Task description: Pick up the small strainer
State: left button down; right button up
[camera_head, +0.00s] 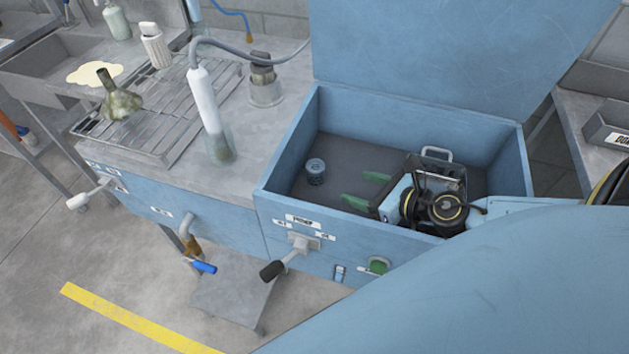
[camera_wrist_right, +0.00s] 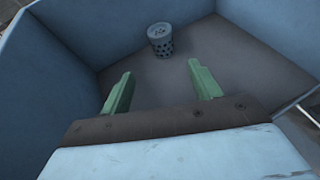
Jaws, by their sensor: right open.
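The small strainer (camera_head: 316,171) is a blue-grey perforated cup. It stands upright on the dark floor of the open blue box (camera_head: 385,128), near the box's left wall. It also shows in the right wrist view (camera_wrist_right: 160,40), beyond the fingertips. My right gripper (camera_head: 360,188) reaches into the box with its two green fingers apart. In the wrist view the right gripper (camera_wrist_right: 160,88) is open with nothing between the fingers. The strainer is a short way ahead of the fingers, roughly between their lines and not touched. My left gripper is not in view.
The box walls surround the right gripper, and the raised lid (camera_head: 430,50) stands behind. The box floor around the strainer is clear.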

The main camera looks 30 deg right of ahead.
aim_at(322, 175)
jog(key=shift+w+a+f, duration=0.1)
jog(key=shift+w+f, duration=0.1)
jog(key=shift+w, duration=0.25)
jog(key=x, duration=0.6)
jog(key=shift+w+p, duration=0.15)
jog(key=shift+p, duration=0.25)
jog(key=x, duration=0.5)
jog(key=shift+w+f, duration=0.25)
jog(key=shift+w, duration=0.1)
jog(key=shift+w+a+f, duration=0.1)
jog(key=shift+w, duration=0.1)
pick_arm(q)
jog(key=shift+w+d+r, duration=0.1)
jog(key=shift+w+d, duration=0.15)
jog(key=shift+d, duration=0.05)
pick_arm(e)
jog(key=c, duration=1.2)
